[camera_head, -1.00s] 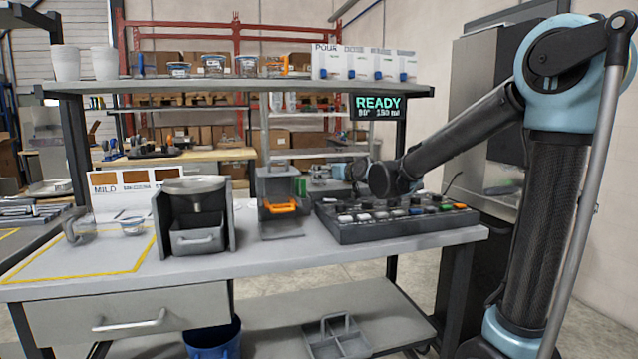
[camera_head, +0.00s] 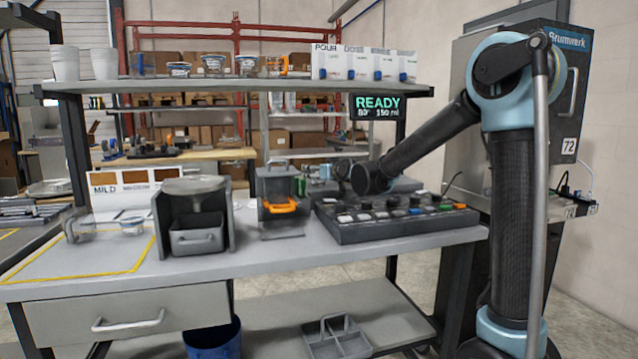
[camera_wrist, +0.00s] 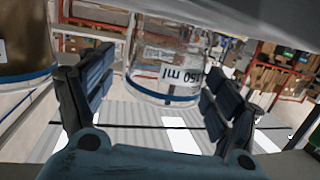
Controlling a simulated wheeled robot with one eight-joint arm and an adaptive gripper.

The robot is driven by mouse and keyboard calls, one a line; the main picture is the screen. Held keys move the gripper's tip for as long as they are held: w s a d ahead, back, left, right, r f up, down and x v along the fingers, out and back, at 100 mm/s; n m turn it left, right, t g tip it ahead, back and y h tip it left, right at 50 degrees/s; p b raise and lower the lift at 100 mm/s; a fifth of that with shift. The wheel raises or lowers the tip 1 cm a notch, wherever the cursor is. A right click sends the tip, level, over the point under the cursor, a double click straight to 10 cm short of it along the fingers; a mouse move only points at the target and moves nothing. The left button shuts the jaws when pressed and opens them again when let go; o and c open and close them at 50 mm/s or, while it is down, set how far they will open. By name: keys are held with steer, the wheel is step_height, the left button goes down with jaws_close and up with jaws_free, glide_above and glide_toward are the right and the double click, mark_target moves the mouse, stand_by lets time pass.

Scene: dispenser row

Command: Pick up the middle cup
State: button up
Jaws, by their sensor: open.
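Several small clear cups with blue bands stand in a row on the upper shelf (camera_head: 290,85) in the head view, among them a left cup (camera_head: 179,69), a middle cup (camera_head: 213,66) and a right cup (camera_head: 246,66). In the wrist view, my gripper (camera_wrist: 165,105) is open, its two dark fingers apart. A clear cup (camera_wrist: 150,58) marked "150 ml", with a blue band near its base, shows between the fingers; I cannot tell whether they touch it. A brown-filled vessel (camera_wrist: 22,50) with a blue band is at the left.
White cups (camera_head: 65,63) stand at the shelf's left end, white labelled boxes (camera_head: 362,63) to the right. Below, the workbench (camera_head: 270,250) carries a dark dispenser (camera_head: 197,215), a unit with an orange handle (camera_head: 283,207) and a button panel (camera_head: 390,222).

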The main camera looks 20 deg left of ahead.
steer(key=shift+c, duration=0.6)
steer(key=c, duration=0.9)
